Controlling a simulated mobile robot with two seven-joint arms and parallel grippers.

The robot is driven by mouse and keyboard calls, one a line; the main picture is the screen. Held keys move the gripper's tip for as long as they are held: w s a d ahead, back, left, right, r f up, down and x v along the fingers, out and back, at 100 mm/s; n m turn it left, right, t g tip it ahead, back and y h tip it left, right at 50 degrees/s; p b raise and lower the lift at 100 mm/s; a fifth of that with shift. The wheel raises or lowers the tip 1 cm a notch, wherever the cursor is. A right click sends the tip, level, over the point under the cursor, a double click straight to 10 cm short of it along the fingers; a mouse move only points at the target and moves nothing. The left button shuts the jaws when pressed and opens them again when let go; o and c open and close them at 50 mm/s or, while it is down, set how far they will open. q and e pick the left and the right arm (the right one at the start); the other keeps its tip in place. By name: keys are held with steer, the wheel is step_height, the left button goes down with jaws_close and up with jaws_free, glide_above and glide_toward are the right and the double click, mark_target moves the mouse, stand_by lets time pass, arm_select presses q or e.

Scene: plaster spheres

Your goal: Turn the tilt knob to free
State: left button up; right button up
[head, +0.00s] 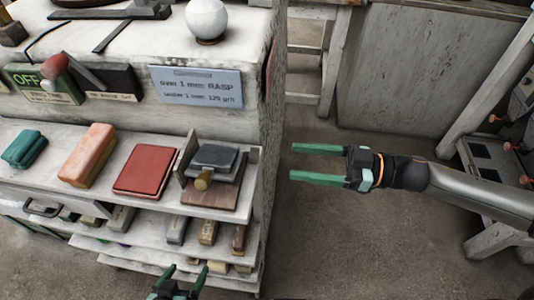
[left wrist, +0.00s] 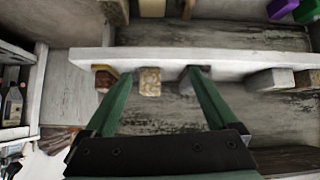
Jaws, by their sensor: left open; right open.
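A small brass-coloured knob (head: 204,178) sticks out toward me from a jig with a dark grey plate (head: 215,157), at the right end of the upper shelf. It looks like the tilt knob; its setting is too small to read. My left gripper (head: 186,272) is open and empty at the bottom of the head view, below and apart from the knob. In the left wrist view, its two green fingers (left wrist: 159,73) point at a white shelf edge with blocks behind it. The knob does not show there. My right gripper (head: 294,162) is open and empty over the floor, right of the shelves.
A lever with a red ball (head: 55,66) stands by an OFF sign. Lower shelves (head: 150,246) hold several small blocks. Floor (head: 340,240) to the right is clear.

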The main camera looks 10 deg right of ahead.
mark_target(259, 157)
steer(key=x, duration=0.7)
steer(key=shift+w+a+p, duration=0.1)
steer(key=shift+a+p, duration=0.2)
steer(key=shift+c, duration=0.2)
jaws_close()
